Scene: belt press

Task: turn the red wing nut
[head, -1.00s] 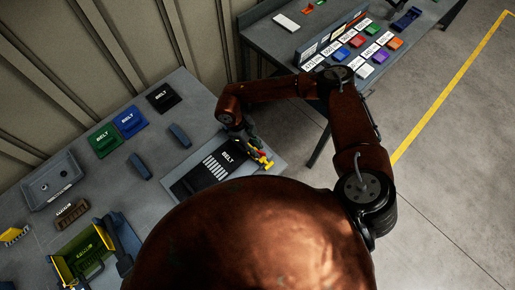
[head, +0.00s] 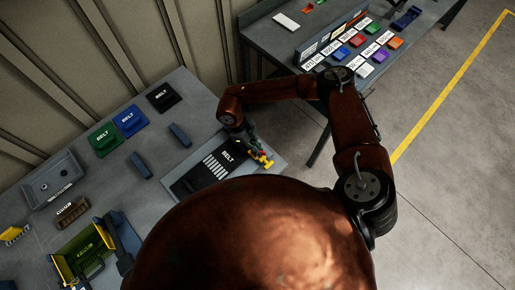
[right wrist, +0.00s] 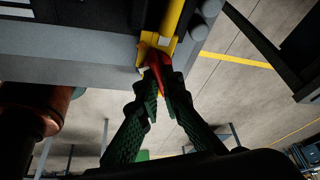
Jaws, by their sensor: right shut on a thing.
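The red wing nut (right wrist: 158,62) is in the right wrist view, against a yellow bracket (right wrist: 155,48) at the edge of a grey surface. My right gripper (right wrist: 163,78) is shut on the wing nut, its two green fingers closing on it from below in the picture. In the head view my right gripper (head: 256,150) is at the right end of the black BELT plate (head: 228,154), beside small yellow parts (head: 263,160). The wing nut is mostly hidden and tiny there. My left gripper is not in view.
The grey bench holds black (head: 163,97), blue (head: 130,121) and green (head: 104,139) BELT pieces, a grey tray (head: 52,181) and a yellow-green bin (head: 84,250). A second table (head: 290,45) with coloured blocks stands behind my right arm.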

